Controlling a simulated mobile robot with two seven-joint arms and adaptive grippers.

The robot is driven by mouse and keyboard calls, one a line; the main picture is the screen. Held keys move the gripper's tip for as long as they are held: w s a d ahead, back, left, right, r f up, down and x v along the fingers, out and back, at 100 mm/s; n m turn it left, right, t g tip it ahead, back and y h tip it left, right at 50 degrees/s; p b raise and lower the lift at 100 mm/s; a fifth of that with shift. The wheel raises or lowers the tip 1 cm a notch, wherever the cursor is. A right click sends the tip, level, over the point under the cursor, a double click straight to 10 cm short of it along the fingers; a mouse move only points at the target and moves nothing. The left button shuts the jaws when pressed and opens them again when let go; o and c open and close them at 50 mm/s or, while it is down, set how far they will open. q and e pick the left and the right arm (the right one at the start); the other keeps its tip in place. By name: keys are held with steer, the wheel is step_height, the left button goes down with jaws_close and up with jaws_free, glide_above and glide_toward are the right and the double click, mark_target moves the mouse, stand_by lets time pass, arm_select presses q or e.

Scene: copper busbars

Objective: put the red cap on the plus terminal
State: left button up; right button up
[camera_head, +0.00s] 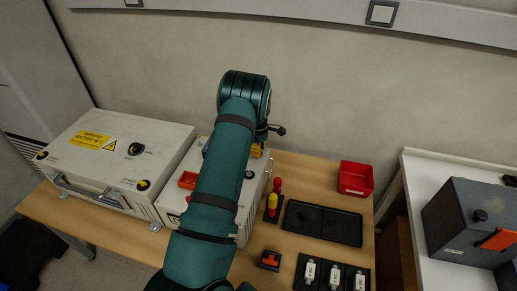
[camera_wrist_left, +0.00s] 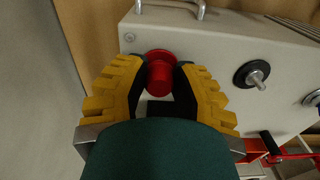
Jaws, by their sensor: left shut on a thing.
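My left gripper (camera_head: 255,151) shows in the head view only as a bit of yellow finger behind my teal arm, over the smaller white box (camera_head: 252,192). In the left wrist view its two yellow fingers (camera_wrist_left: 158,82) are shut on the red cap (camera_wrist_left: 160,74). The cap is against or just above the face of the white box (camera_wrist_left: 215,45), near its handle. I cannot tell whether it is seated, and any terminal under it is hidden. A black terminal with a bare metal stud (camera_wrist_left: 257,78) stands to the right. My right gripper is not in view.
A large white case (camera_head: 115,160) with a yellow warning label stands left. A black tray (camera_head: 322,222), a red bin (camera_head: 355,178) and a red-and-yellow-handled tool (camera_head: 273,200) lie right of the smaller box. A grey box (camera_head: 470,222) stands on the right-hand table.

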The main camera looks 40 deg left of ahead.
arm_select(q)
steer(key=shift+f, duration=0.25)
steer(key=o, duration=0.8)
steer(key=shift+r, duration=0.15)
steer(key=shift+r+p, duration=1.75)
steer(key=shift+r, duration=1.2)
